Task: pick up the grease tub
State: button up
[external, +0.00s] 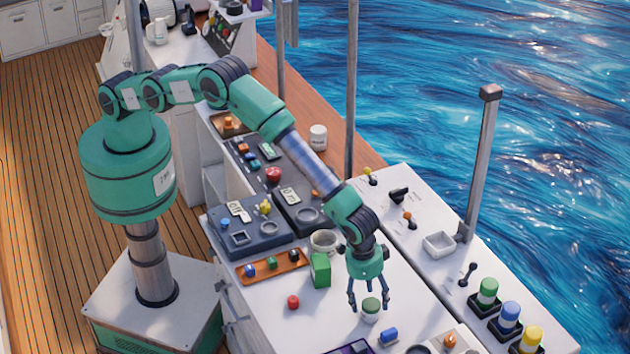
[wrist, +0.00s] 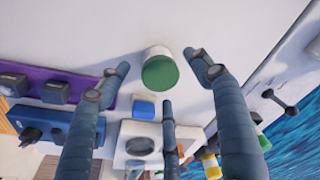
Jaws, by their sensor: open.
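A small white tub with a green lid, which looks like the grease tub (external: 370,316), stands upright on the white counter near its front. In the wrist view the tub (wrist: 160,71) sits between the tips of my fingers, with its green lid facing the camera. My gripper (external: 369,296) points down over the tub with its fingers spread around the lid. The fingers (wrist: 159,76) are open, and gaps show between them and the tub. Nothing is held.
A blue block (external: 388,335) lies close to the right of the tub. A red knob-like piece (external: 293,302) and a green box (external: 320,270) stand to the left. A white round bowl (external: 324,241) is behind. Several coloured cylinders stand at the right, including a blue one (external: 509,316).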

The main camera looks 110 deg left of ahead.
aim_at(370, 304)
jog(key=shift+w+f+p, duration=0.2)
jog(key=shift+f, duration=1.1)
jog(key=shift+w+f+p, duration=0.15)
jog(key=shift+w+f, duration=0.05)
jog(key=shift+f, duration=1.05)
jog(key=c, duration=1.3)
jog(key=shift+r, duration=0.1)
jog(key=shift+c, duration=0.3)
jog(key=shift+r+b, duration=0.45)
jog(key=shift+r, duration=4.5)
